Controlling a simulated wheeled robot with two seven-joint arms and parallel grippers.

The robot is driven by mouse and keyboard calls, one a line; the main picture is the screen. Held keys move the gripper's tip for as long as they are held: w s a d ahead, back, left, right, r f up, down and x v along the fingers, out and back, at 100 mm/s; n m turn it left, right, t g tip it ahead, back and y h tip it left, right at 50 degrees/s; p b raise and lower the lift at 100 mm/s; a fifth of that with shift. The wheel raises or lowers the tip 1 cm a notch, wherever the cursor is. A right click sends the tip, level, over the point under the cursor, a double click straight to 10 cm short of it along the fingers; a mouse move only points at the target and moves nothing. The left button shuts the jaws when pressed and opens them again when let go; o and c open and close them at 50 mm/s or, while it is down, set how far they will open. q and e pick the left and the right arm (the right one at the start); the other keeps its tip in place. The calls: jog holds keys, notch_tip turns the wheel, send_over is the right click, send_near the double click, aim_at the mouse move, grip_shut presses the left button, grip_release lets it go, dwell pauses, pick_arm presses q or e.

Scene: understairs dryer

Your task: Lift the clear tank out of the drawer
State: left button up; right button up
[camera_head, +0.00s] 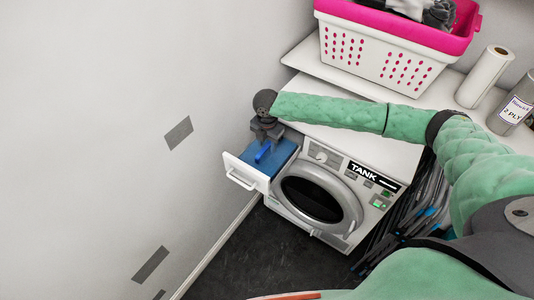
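The drawer (243,171) at the upper left of the dryer is pulled open, with its white front and handle facing out. The tank (280,158) sits inside it and looks blue, with a brighter blue handle (262,152) on top. My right gripper (266,140) reaches in from the right and points down over the drawer, at the tank's handle. Its fingers are small and dark here, and I cannot tell whether they touch or grip the handle. The gripper hides the back of the tank. My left gripper is out of view.
The white dryer (345,190) has a round door and a display reading TANK. A wall (120,120) stands close left of the drawer. A pink-and-white basket (385,50), a paper roll (483,77) and a canister (511,103) stand behind. Dark floor (250,255) is clear in front.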

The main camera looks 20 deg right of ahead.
jog(key=shift+f, duration=0.15)
grip_shut()
jog(key=shift+w, duration=0.1)
jog(key=shift+r, duration=0.2)
